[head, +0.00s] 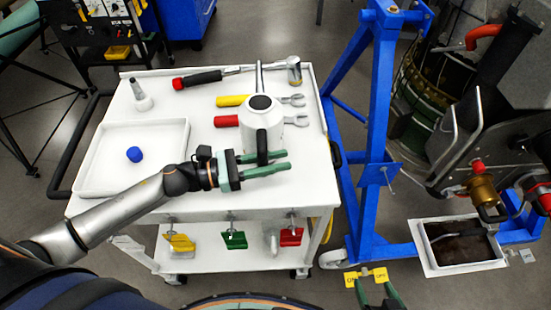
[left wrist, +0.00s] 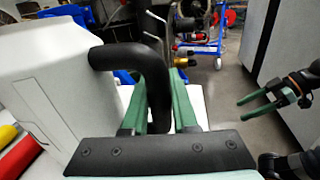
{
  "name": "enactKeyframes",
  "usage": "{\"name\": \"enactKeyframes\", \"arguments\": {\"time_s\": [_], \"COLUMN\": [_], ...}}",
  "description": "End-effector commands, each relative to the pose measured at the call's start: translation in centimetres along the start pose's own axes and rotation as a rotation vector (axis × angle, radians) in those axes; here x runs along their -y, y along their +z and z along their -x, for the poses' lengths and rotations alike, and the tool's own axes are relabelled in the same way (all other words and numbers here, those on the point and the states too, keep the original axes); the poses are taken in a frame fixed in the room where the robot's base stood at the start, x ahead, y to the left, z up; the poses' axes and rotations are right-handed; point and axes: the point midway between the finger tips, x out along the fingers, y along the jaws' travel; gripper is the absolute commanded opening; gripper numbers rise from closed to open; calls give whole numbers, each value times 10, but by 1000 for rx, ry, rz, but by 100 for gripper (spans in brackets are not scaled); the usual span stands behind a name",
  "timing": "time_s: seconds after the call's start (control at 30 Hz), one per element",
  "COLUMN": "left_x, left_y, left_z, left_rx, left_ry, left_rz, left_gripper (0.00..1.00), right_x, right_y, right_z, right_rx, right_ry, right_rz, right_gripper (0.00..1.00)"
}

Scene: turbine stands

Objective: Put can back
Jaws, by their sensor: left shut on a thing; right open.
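The white can (head: 254,127) with a black handle (head: 262,148) and a thin spout is over the right half of the white cart top (head: 200,188). I cannot tell whether its base touches the cart. My left gripper (head: 284,161) is shut on the can's handle. In the left wrist view the black handle (left wrist: 150,62) runs down between the green fingers, and the white can body (left wrist: 50,85) fills the left side. My right gripper (head: 380,295) is open and empty at the bottom edge of the head view, right of the cart; it also shows in the left wrist view (left wrist: 268,102).
A white tray (head: 180,160) with a blue ball-like object (head: 134,154) lies left on the cart. A blue stand (head: 380,110) and a pan (head: 465,243) are to the right.

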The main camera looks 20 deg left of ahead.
Motion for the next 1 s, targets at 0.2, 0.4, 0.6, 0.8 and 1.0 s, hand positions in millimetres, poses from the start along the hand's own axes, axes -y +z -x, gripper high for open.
{"name": "enactKeyframes", "arguments": {"time_s": [0.2, 0.4, 0.6, 0.8, 1.0], "left_x": [0, 0, 0, 0, 0], "left_y": [-2, -6, -6, -6, -8], "left_z": [0, 0, 0, 0, 0], "left_rx": [1, 1, 1, 1, -1], "left_ry": [0, 0, 0, 0, 0], "left_rz": [-2, -2, -2, -1, 2], "left_gripper": [0, 0, 39, 61, 64], "right_x": [0, 0, 0, 0, 0], "right_y": [2, 5, 6, 5, 6], "right_z": [-2, -5, -5, -5, -5], "right_rx": [0, 0, 0, 0, 0], "right_ry": [0, 0, 0, 0, 0], "right_rz": [0, 0, 0, 0, 0], "right_gripper": [82, 82, 82, 82, 82]}}
